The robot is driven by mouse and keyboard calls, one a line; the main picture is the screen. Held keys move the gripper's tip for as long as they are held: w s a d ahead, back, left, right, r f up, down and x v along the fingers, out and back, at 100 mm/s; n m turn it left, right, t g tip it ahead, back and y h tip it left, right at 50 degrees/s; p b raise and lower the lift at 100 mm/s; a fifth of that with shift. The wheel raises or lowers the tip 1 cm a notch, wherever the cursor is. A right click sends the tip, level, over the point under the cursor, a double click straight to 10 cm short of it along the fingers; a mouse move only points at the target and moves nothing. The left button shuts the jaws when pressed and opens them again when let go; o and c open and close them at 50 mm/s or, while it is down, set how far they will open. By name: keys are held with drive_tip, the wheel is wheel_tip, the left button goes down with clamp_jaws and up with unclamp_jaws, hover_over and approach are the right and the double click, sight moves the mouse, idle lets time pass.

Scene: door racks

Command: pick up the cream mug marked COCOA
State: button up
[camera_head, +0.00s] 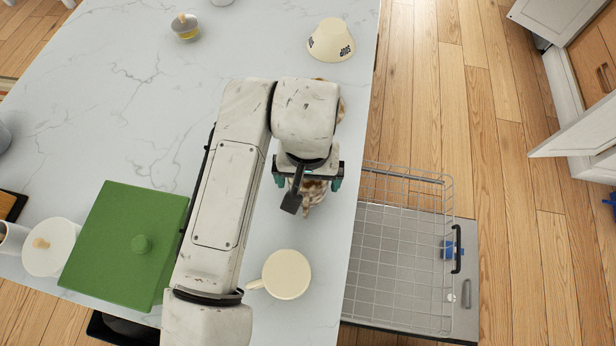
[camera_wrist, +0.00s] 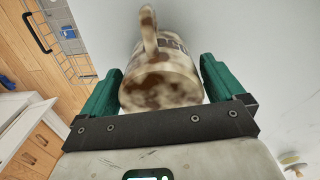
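A cream mug with brown stains (camera_head: 313,193) stands on the marble counter near its right edge, partly hidden by my gripper. In the wrist view the stained mug (camera_wrist: 160,82) lies between my fingers, its handle pointing up the picture. Dark lettering shows beside the handle, too cut off to read. My gripper (camera_head: 309,180) has its teal fingers wide apart, one on each side of this mug; I cannot tell if either touches it. A second cream mug (camera_head: 288,274), clean from above, stands below it with its handle to the left; no lettering shows on it.
A cream bowl marked SOUP (camera_head: 331,42) is at the far right of the counter. A green box with a knob (camera_head: 128,245) and a white lidded pot (camera_head: 50,247) stand at left. An open wire rack (camera_head: 405,250) juts out over the floor right of the counter.

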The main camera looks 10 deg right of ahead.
drive_tip(key=c, duration=0.9)
drive_tip(key=shift+r, duration=0.15)
drive_tip(key=shift+c, duration=0.2)
